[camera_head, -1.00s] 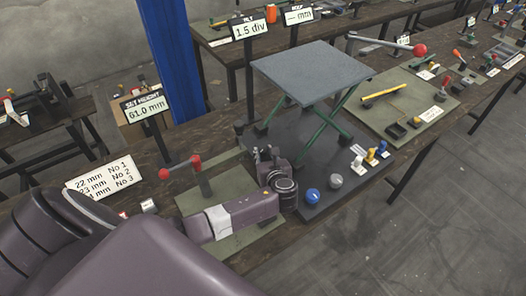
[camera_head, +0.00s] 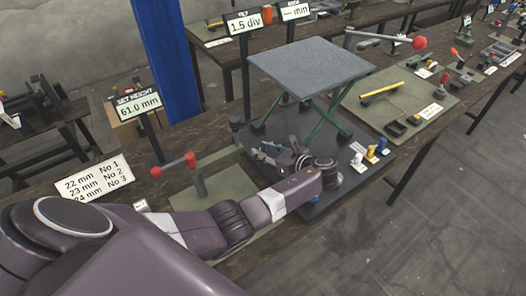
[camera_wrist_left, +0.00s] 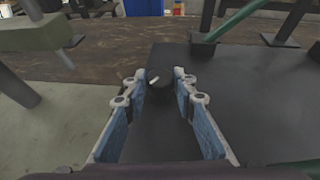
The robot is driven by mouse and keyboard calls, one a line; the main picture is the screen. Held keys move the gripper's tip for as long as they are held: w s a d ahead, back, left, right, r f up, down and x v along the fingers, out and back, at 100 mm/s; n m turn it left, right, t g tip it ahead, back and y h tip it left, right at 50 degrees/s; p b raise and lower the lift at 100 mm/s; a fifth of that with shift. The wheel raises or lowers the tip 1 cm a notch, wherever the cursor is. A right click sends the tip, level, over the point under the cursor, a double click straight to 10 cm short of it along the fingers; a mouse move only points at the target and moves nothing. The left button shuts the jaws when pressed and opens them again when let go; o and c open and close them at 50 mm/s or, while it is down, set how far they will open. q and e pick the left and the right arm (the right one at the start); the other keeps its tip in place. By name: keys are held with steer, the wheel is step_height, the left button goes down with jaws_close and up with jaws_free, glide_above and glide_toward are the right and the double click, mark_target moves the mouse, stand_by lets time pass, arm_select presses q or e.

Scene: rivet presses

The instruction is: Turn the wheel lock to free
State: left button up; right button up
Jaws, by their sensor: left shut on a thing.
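The lift has a grey top plate (camera_head: 310,62), green crossed legs (camera_head: 322,112) and a dark base plate (camera_head: 345,172). My left gripper (camera_head: 268,152) is low over the left part of this base, beside the legs. In the left wrist view its two blue-padded fingers (camera_wrist_left: 160,92) stand on either side of a dark round knob (camera_wrist_left: 160,80) with a short white mark, which looks like the wheel lock. The gripper is shut on this knob. In the head view my gripper hides the knob. My right gripper is not in view.
A red-ended lever (camera_head: 178,165) stands on a green mat left of my forearm. Small white, yellow and blue levers (camera_head: 370,153) stand at the base's right. A blue ball knob (camera_head: 314,197) is mostly hidden under my wrist. A sign (camera_head: 138,105) reads 61.0 mm.

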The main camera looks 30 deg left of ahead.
arm_select(q)
steer(key=o, duration=0.9)
steer(key=v, duration=1.2)
steer(key=shift+r, duration=0.1)
